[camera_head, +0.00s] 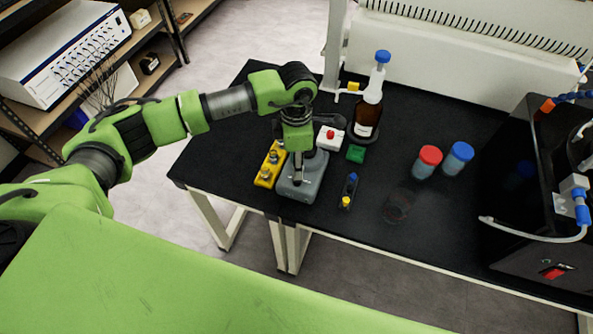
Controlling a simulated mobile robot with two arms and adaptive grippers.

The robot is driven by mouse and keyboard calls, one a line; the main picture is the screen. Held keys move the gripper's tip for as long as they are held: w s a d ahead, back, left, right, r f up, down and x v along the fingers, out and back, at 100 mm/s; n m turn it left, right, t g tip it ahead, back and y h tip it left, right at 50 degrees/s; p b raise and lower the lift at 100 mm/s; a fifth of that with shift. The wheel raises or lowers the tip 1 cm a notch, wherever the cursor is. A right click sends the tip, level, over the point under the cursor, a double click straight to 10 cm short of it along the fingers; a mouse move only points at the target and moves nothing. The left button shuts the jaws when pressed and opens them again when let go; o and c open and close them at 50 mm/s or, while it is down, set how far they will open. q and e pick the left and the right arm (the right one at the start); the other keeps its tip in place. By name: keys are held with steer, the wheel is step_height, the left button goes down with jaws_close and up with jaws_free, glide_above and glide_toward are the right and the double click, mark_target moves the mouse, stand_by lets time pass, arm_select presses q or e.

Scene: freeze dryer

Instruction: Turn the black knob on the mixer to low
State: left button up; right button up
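The grey mixer (303,186) stands on the black table near its front left edge. My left arm comes in from the left, and its gripper (298,170) points down right over the mixer. The fingertips are small and dark here; I cannot tell if they touch the mixer or whether they are open or shut. The black knob cannot be made out; the gripper may cover it. My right gripper is out of view.
A yellow block (268,168) stands close left of the mixer, and a small rack with a yellow cap (348,190) stands to its right. A brown bottle (367,117), a green block (356,153), red-capped (428,160) and blue-capped (459,157) jars stand behind and right.

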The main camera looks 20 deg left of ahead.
arm_select(q)
step_height(320, 180, down, 6)
steer(key=shift+f+p, duration=0.2)
steer(key=shift+p, duration=0.55)
steer(key=shift+c, duration=0.3)
jaws_close()
